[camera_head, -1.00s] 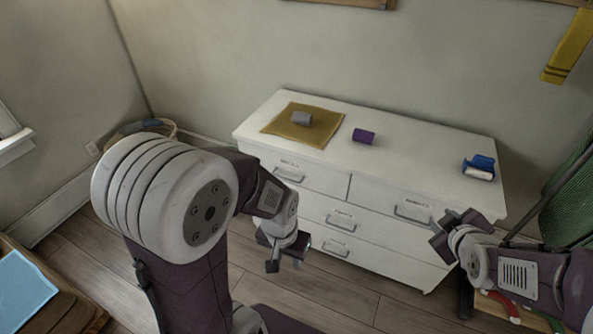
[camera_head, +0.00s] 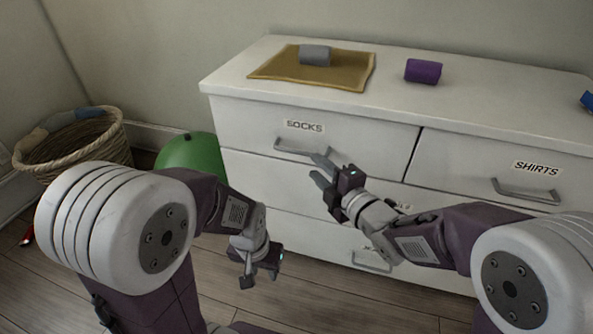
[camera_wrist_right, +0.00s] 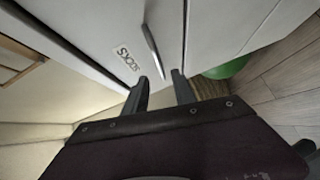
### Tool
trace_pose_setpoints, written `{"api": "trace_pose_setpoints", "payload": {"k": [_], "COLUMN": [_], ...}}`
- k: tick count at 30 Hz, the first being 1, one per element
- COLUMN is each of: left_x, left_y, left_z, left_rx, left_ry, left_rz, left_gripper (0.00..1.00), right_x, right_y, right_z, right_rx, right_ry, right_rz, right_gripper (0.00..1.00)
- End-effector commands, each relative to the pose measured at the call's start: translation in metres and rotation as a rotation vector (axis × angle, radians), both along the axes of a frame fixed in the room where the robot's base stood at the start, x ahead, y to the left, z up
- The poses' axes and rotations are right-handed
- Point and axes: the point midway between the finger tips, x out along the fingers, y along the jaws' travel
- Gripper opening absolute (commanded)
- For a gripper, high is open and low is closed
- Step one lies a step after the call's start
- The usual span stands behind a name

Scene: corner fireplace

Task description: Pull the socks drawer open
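The socks drawer (camera_head: 250,123) is the upper left drawer of the white dresser, with a SOCKS label and a grey bar handle (camera_head: 300,149). It looks shut. My right gripper (camera_head: 320,168) is just in front of the handle's right end, fingers pointing at it. In the right wrist view its fingers (camera_wrist_right: 163,88) are apart and empty, with the handle (camera_wrist_right: 154,52) a little beyond them. My left gripper (camera_head: 262,272) hangs low in front of the dresser, away from the drawers. Its finger gap is hard to make out.
The shirts drawer (camera_head: 480,172) is at the right. A grey roll (camera_head: 315,55) on a tan cloth (camera_head: 275,68) and a purple roll (camera_head: 423,71) lie on top. A green ball (camera_head: 190,155) and a wicker basket (camera_head: 110,145) stand left of the dresser.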

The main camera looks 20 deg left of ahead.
Motion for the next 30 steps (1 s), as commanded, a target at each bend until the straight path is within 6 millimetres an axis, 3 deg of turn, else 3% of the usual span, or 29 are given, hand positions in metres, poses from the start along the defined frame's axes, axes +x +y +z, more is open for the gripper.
{"api": "trace_pose_setpoints", "payload": {"k": [5,18,29,30], "left_x": [0.000,0.000,0.000,0.000], "left_y": [0.000,0.000,0.000,0.000], "left_z": [-0.001,-0.031,-0.031,-0.031], "left_rx": [0.000,0.000,0.000,0.000], "left_ry": [-0.001,0.000,0.000,0.000], "left_rz": [0.000,0.000,0.000,0.000], "left_gripper": [0.36,0.36,0.36,0.36], "right_x": [0.003,0.059,0.065,0.065], "right_y": [0.004,0.057,0.062,0.062], "right_z": [0.000,-0.013,-0.012,-0.012], "right_rx": [0.000,0.001,0.000,0.000], "right_ry": [0.000,0.001,0.001,0.001], "right_rz": [0.002,0.001,-0.001,-0.001], "right_gripper": [0.32,0.32,0.32,0.21]}}
